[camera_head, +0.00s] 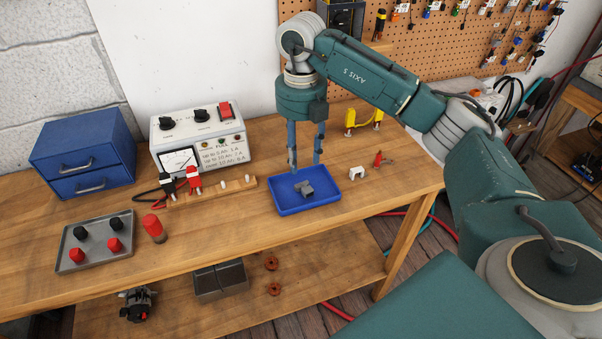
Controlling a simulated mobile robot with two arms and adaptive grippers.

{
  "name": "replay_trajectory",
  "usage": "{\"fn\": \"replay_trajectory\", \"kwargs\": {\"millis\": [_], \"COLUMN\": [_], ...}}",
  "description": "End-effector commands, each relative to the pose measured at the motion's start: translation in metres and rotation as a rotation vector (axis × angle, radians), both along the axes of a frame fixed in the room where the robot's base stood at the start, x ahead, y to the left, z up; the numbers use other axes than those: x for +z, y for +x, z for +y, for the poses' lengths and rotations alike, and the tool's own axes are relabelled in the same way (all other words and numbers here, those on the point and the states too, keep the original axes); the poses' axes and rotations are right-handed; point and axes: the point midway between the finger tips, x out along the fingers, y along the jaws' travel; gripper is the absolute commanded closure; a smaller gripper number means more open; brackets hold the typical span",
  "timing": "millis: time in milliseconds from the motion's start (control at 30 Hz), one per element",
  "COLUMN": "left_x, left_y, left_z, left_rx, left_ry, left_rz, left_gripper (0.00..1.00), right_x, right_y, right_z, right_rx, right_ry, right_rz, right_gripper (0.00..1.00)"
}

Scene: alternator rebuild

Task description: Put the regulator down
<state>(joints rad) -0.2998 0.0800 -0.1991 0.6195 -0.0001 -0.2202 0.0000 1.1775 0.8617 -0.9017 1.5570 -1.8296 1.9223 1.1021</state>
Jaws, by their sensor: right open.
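A small grey part that looks like the regulator (304,188) lies in the blue tray (322,203) on the workbench. My right gripper (305,166) hangs above the tray with its fingers pointing down. The fingers are apart with nothing between them, and the grey part is just below the fingertips. My left gripper is not in view.
A white test meter (197,135) and a blue drawer box (83,152) stand at the back left. A grey tray (95,242) with red and black knobs is at the front left. A white piece (356,173) lies right of the blue tray. Bare wood (235,218) lies left of it.

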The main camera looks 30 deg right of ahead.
Motion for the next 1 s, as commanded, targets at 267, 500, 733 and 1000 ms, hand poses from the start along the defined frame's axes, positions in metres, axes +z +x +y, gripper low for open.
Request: {"fn": "replay_trajectory", "kwargs": {"millis": [267, 500, 733, 1000], "left_x": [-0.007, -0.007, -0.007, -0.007], "left_y": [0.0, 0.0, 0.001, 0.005], "left_z": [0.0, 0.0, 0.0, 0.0], "left_rx": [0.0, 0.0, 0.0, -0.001], "left_ry": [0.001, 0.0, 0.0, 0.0], "left_rz": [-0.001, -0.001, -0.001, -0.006], "left_gripper": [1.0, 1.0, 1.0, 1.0], "right_x": [0.035, 0.038, 0.038, 0.038], "right_y": [0.001, 0.0, 0.0, 0.0], "right_z": [0.0, 0.0, 0.0, 0.0], "right_rx": [-0.001, 0.0, 0.0, 0.0], "right_ry": [0.0, 0.001, 0.001, 0.001], "right_rz": [-0.001, 0.001, 0.001, 0.001], "right_gripper": [0.58, 0.58, 0.58, 0.58]}}
